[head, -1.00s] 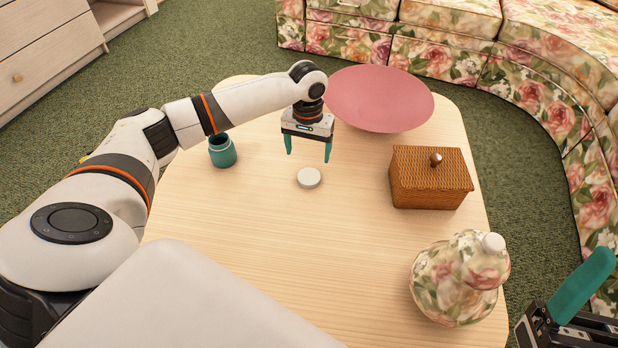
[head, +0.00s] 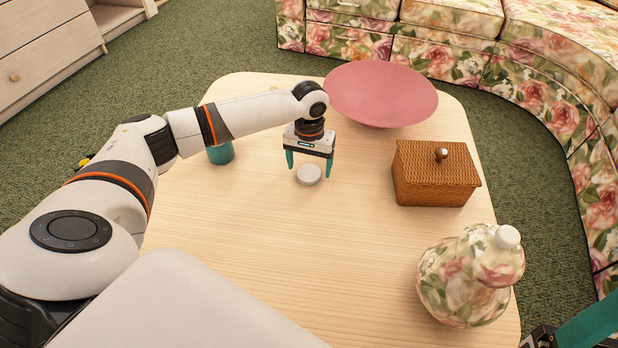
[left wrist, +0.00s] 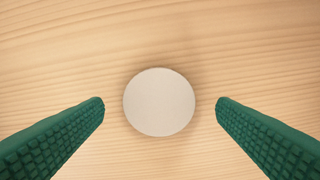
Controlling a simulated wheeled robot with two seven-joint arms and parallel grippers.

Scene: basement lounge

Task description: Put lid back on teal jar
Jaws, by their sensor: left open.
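The round whitish lid (head: 308,175) lies flat on the table. It also shows in the left wrist view (left wrist: 159,102), centred between the fingers. My left gripper (head: 308,170) is open, pointing down, with its teal fingertips low on either side of the lid and a gap at each side. The teal jar (head: 220,153) stands to the left on the table. My left forearm hides its top. My right gripper shows only as part of a teal finger (head: 592,322) at the lower right corner; its other finger is out of sight.
On the wooden table (head: 260,250) stand a pink bowl (head: 380,93) at the back, a wicker box (head: 436,175) with a knob at the right, and a floral jug (head: 468,278) at the front right. The table's front middle is clear. A floral sofa (head: 450,60) curves behind.

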